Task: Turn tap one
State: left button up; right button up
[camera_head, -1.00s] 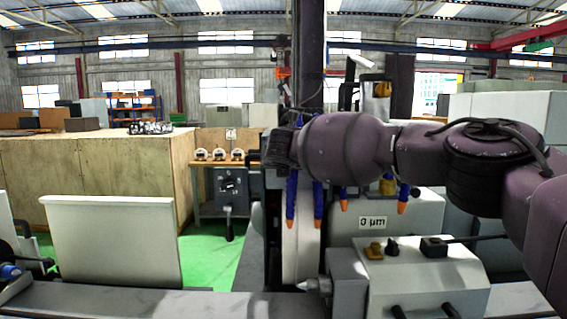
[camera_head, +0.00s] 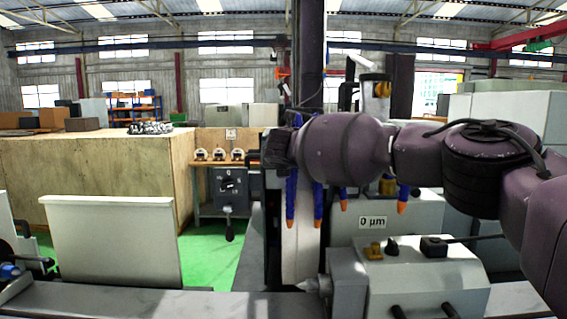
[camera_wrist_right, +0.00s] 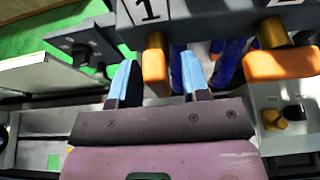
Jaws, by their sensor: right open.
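Tap one is an orange lever (camera_wrist_right: 156,68) hanging under a grey block with a "1" label (camera_wrist_right: 150,8) in the right wrist view. My right gripper (camera_wrist_right: 158,72) is open, with its two blue fingertips on either side of this lever. The lever is nearer the left finger; I cannot tell whether they touch. In the head view my right arm comes in from the right, and its dark wrist end (camera_head: 272,150) hides the tap. My left gripper is not in view.
A second orange tap lever (camera_wrist_right: 282,64) is to the right in the wrist view. Blue coolant hoses with orange nozzles (camera_head: 318,205) hang below my wrist. A grey control box (camera_head: 230,187) stands to the left, and the headstock (camera_head: 410,280) is below right.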

jog(key=shift+s+r, duration=0.15)
jog(key=shift+s, duration=0.3)
pick_arm(q)
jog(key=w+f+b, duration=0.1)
jog(key=b, duration=0.1)
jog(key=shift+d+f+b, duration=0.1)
jog(key=shift+b, duration=0.2)
pick_arm(e)
jog(key=v, duration=1)
jog(key=shift+w, duration=0.1)
